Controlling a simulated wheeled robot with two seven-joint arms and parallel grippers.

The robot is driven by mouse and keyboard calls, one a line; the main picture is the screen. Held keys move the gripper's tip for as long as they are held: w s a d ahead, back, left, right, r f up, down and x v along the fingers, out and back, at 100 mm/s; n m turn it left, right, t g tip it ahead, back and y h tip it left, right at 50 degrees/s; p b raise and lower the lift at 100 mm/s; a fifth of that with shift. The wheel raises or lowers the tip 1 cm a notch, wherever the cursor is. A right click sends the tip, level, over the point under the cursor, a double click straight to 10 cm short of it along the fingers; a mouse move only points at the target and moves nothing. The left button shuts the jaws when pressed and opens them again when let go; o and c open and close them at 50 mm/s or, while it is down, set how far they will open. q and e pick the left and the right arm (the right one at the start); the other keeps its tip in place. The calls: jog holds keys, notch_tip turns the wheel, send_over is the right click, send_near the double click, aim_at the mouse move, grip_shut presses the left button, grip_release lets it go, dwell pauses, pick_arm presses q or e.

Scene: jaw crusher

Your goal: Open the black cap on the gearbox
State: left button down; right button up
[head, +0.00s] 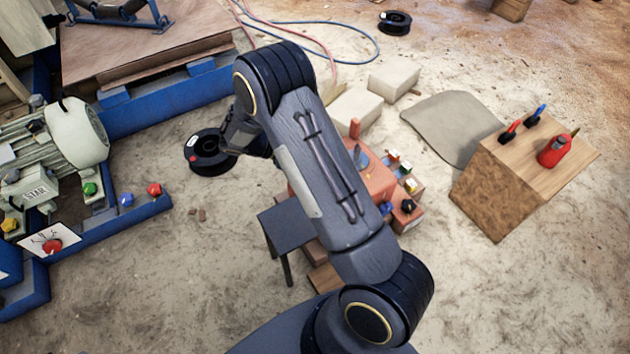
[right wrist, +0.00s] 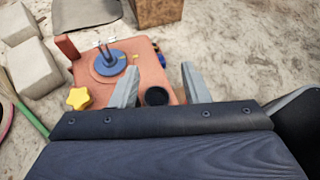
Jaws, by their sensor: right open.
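The gearbox is a salmon-orange housing (head: 378,182), mostly hidden behind my right arm in the head view. In the right wrist view its top (right wrist: 140,70) shows a round blue cover (right wrist: 112,64) and a yellow star-shaped knob (right wrist: 78,98). The round black cap (right wrist: 156,96) is at the near edge of the housing and is hidden in the head view. My right gripper (right wrist: 158,84) is open, with one grey finger on each side of the cap in the picture. I cannot tell whether the fingers touch it. My left gripper is not in view.
Pale blocks (head: 394,79) lie behind the gearbox. A wooden block (head: 505,190) with tools and a red can (head: 553,151) stands at right. A blue frame with a motor (head: 50,140) is at left. A black spool (head: 207,154) lies on open sandy ground.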

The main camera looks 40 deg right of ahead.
jog(key=w+a+f+n+t+h+b, duration=0.1)
jog(key=w+f+n+t+h+b, duration=0.2)
jog(key=f, duration=0.5)
jog(key=w+a+f+n+h+b, duration=0.2)
jog(key=w+f+n+h+b, duration=0.2)
jog(key=f, duration=0.3)
jog(key=shift+t, duration=0.4)
jog(key=shift+s+d+f+b, duration=0.1)
jog(key=shift+s+d+b, duration=0.1)
jog(key=shift+d, duration=1.15)
jog(key=shift+s+d+b, duration=0.2)
jog(key=shift+d+b, duration=0.05)
jog(key=shift+d, duration=1.1)
jog(key=shift+s+d+f+b, duration=0.1)
jog(key=shift+s+d+b, duration=0.1)
jog(key=shift+d, duration=1.15)
grip_shut()
